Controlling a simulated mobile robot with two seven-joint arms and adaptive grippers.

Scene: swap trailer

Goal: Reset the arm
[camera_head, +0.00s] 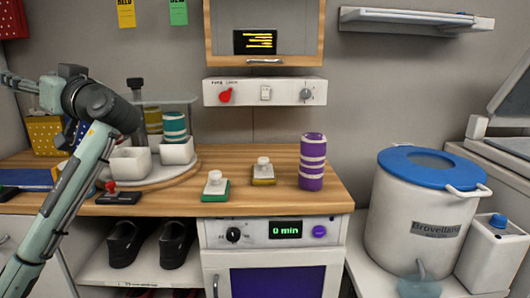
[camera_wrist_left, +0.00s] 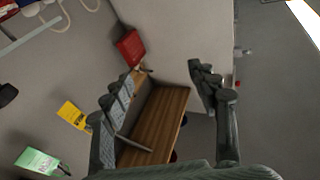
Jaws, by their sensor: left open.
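My left arm (camera_head: 75,190) rises from the lower left of the head view, bends at a dark joint above the counter and turns to the left. My left gripper (camera_head: 8,80) is at the far left edge of that view, raised in the air above the counter. In the left wrist view the two dark fingers of the gripper (camera_wrist_left: 162,76) are spread apart with nothing between them. A wooden surface (camera_wrist_left: 160,118) and a red box (camera_wrist_left: 130,48) lie beyond the fingers. My right gripper is in neither view.
The wooden counter (camera_head: 245,203) holds a purple striped canister (camera_head: 312,162), two knobbed blocks and a round stand with white cups (camera_head: 130,162) near my arm. A yellow dotted box (camera_head: 46,135) sits behind the arm. A white tub with a blue lid (camera_head: 425,215) stands at right.

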